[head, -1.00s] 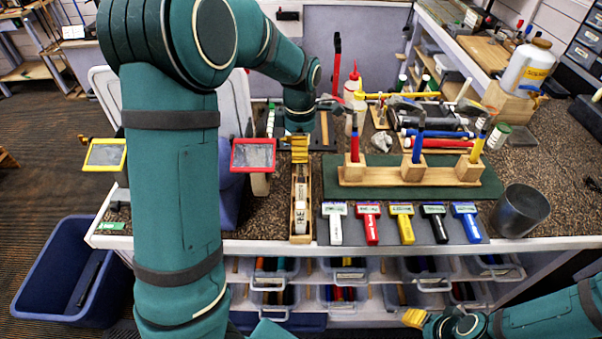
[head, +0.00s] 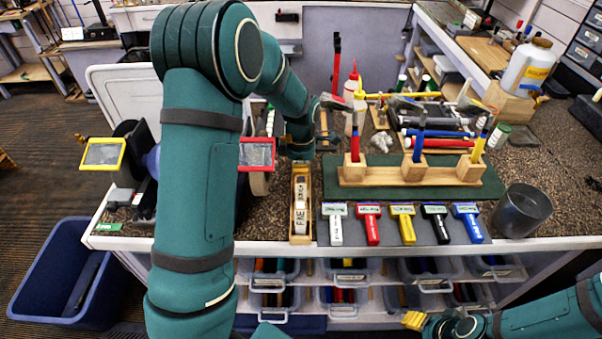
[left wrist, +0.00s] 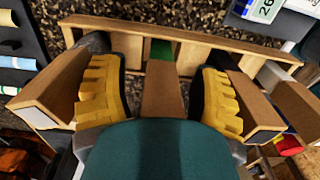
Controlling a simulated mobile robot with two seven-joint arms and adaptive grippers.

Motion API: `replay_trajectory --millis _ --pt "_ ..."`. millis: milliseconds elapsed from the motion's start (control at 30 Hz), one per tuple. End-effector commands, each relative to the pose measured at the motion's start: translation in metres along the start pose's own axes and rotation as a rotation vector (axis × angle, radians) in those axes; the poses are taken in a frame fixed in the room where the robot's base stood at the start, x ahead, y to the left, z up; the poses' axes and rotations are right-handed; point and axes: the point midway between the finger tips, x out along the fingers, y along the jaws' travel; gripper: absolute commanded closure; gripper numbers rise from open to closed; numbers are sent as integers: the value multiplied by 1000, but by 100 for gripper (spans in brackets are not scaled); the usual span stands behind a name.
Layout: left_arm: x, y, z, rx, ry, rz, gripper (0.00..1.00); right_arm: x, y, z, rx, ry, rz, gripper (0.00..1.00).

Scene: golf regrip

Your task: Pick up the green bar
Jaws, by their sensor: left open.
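In the left wrist view a small green piece (left wrist: 160,52), likely part of the green bar, shows within a wooden frame (left wrist: 205,40). A flat brown strip (left wrist: 162,92) runs from it toward my wrist. My left gripper (left wrist: 160,72) is open, with one yellow-padded finger on each side of the strip and the green piece. Whether the fingers touch anything is unclear. In the head view the left gripper (head: 299,148) is just behind the far end of a narrow wooden box (head: 300,238); its fingers are hidden. My right gripper (head: 413,320) is low at bottom right, its opening unclear.
A dark cup (head: 522,210) stands at right. A blue bin (head: 60,275) is on the floor.

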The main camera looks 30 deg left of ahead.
Motion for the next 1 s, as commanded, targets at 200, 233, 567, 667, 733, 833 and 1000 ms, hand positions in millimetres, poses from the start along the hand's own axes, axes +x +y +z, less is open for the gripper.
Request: replay_trajectory --millis 200,233,567,667,733,833,1000 --pt "0 0 0 0 0 0 89 0 0 0 0 0 0 53" --pt "0 0 0 0 0 0 99 0 0 0 0 0 0 53" --pt "0 0 0 1 0 0 100 0 0 0 0 0 0 53" --pt "-1 0 0 1 0 -1 100 0 0 0 0 0 0 53" --pt "-3 0 0 1 0 0 100 0 0 0 0 0 0 53" --pt "-9 0 1 1 -1 1 100 -1 0 0 0 0 0 53" --pt "-31 0 1 1 -2 3 100 -5 -2 -1 0 0 -1 53"
